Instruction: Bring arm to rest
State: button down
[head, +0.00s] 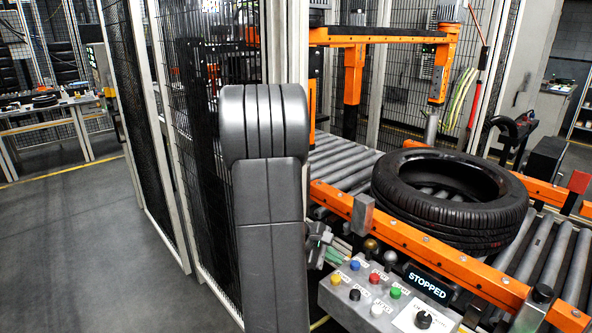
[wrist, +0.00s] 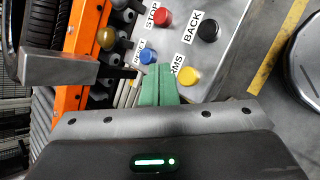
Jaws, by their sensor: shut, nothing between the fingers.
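My gripper (wrist: 159,72) is shut and empty, its green fingers together, in the wrist view. Its fingertips show between the blue button (wrist: 148,56) and the yellow button (wrist: 190,75) of the control panel; I cannot tell how far above the panel they are. In the head view my grey arm (head: 270,210) stands upright in the middle, and part of my gripper shows at its right side, left of the panel (head: 345,302). The panel's display (head: 428,285) reads STOPPED.
A black tyre (head: 450,195) lies flat on the roller conveyor (head: 345,160), behind an orange side rail (head: 430,250). A mesh fence (head: 195,110) stands behind and left of my arm. The floor (head: 80,240) at left is clear. A red button (wrist: 163,18) and a black button (wrist: 209,30) also show.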

jog(key=shift+f+b, duration=0.35)
jog(key=shift+f, duration=0.55)
jog(key=shift+r+p, duration=0.45)
jog(key=shift+p, duration=1.3)
notch_tip(320, 180, up, 6)
jog(key=p, duration=0.3)
jog(key=shift+p, duration=0.4)
jog(key=shift+f, duration=0.1)
notch_tip(320, 180, down, 6)
jog(key=b, duration=0.4)
jog(key=shift+f, duration=0.1)
jog(key=shift+f+b, duration=0.25)
jog(key=shift+b, duration=1.2)
